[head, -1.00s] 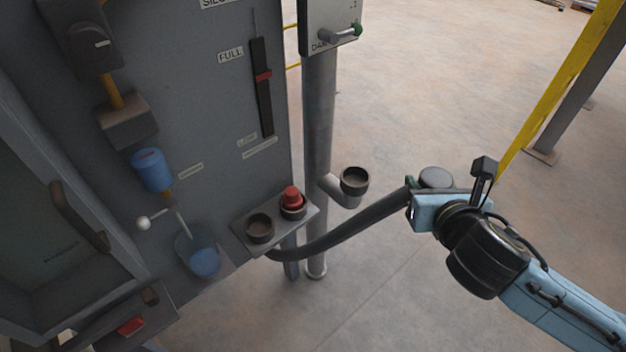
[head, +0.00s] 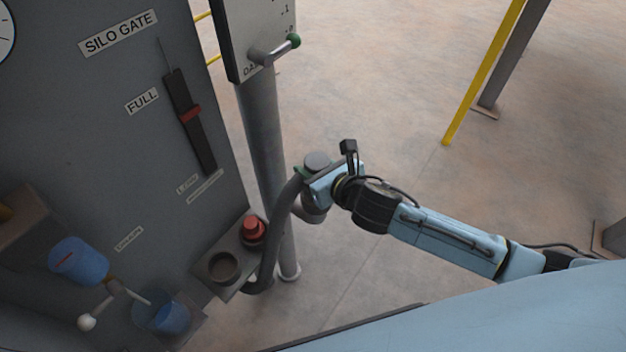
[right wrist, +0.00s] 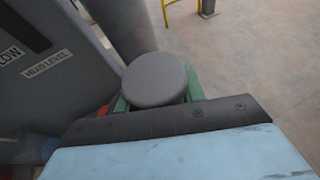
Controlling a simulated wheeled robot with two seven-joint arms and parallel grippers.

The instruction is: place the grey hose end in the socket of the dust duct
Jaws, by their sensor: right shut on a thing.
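My right gripper (head: 314,176) is shut on the grey hose end (head: 317,160), whose round flat top also shows in the right wrist view (right wrist: 155,79) between the green fingers. The dark hose (head: 277,228) hangs from it and curves down to the bracket by the cabinet. The dust duct (head: 262,135) is the grey vertical pipe left of the gripper. Its side socket (head: 314,211) shows just below the gripper and hose end, partly covered by them. I cannot tell whether the hose end touches the socket. My left gripper is not in view.
A bracket (head: 237,253) on the cabinet has a dark empty cup (head: 223,267) and a red cap (head: 252,230). A yellow post (head: 484,72) stands right. Open floor lies between.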

